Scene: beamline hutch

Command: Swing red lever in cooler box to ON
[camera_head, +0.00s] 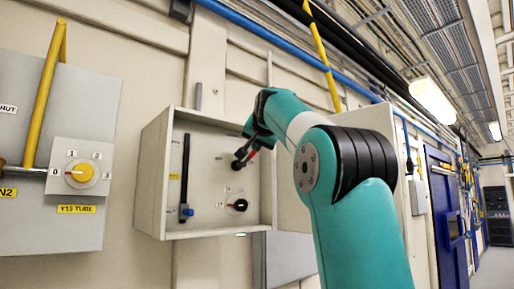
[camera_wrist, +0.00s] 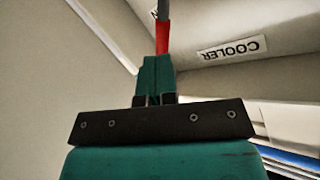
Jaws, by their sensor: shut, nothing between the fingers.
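The open cooler box (camera_head: 153,170) is on the wall in the head view, with a door swung out to the right behind my arm. My gripper (camera_head: 240,160) is inside its opening. The red lever (camera_wrist: 162,38) shows in the wrist view with a grey rod above it, just beyond my gripper's fingertips (camera_wrist: 155,62). The fingers are shut with nothing between them. They overlap the lever's lower end, and I cannot tell whether they touch it. The ON marking is not readable.
A COOLER label (camera_wrist: 228,48) appears upside down in the wrist view.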

